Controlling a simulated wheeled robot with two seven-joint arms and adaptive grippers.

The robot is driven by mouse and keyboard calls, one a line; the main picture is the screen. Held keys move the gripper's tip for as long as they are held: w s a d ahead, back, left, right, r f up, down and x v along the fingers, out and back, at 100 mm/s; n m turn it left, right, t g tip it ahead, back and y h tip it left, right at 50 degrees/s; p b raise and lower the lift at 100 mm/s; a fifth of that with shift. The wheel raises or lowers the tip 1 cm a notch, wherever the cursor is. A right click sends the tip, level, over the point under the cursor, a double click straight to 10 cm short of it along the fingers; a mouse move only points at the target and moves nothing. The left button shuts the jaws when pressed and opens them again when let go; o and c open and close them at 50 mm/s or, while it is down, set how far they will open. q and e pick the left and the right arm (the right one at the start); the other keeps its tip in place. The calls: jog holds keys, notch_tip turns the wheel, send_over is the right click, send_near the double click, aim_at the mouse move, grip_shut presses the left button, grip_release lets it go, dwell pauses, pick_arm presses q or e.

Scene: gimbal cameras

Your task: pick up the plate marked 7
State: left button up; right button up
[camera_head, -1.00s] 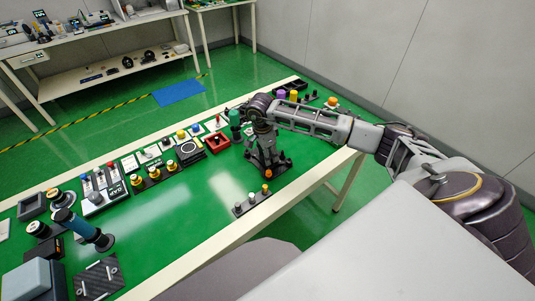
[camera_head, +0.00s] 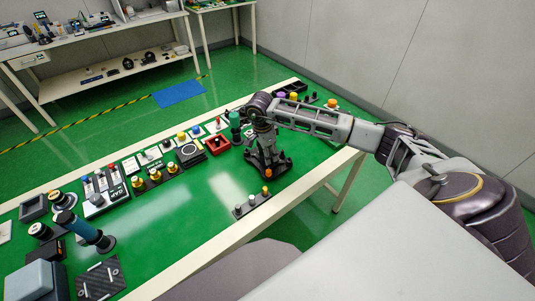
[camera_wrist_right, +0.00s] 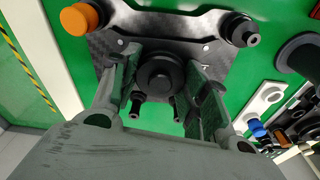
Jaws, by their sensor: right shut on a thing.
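A dark carbon-look plate (camera_wrist_right: 218,48) carries a round black knob (camera_wrist_right: 160,77) at its middle, pegs near its edges and an orange cap (camera_wrist_right: 80,18) at one corner. No number 7 is readable on it. My right gripper (camera_wrist_right: 165,75) has its two fingers on either side of the knob, shut on it. In the head view the plate (camera_head: 270,167) is under my right gripper (camera_head: 264,150), over the green bench near its front edge; I cannot tell whether it touches the bench. My left gripper is not in view.
A small strip with several pegs (camera_head: 252,203) lies just in front of the plate. A red tray (camera_head: 217,144) and a dark green cylinder (camera_head: 235,122) stand close behind on the left. Another carbon-look plate (camera_head: 100,279) lies at the near left. The bench middle is clear.

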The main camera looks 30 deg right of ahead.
jog(key=shift+r+p, duration=0.4)
jog(key=shift+r, duration=0.35)
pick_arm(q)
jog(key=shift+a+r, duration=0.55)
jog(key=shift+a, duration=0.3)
pick_arm(e)
jog(key=shift+r, duration=0.1)
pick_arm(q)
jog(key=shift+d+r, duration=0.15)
pick_arm(e)
jog(key=shift+r, duration=0.3)
jog(key=shift+r+p, duration=0.4)
jog(key=shift+p, duration=0.05)
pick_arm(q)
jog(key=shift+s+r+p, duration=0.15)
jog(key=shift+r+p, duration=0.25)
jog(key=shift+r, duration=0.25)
pick_arm(e)
jog(key=shift+r, duration=0.8)
jog(key=shift+r, duration=0.1)
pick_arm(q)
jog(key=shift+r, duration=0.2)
pick_arm(e)
jog(key=shift+r, duration=0.3)
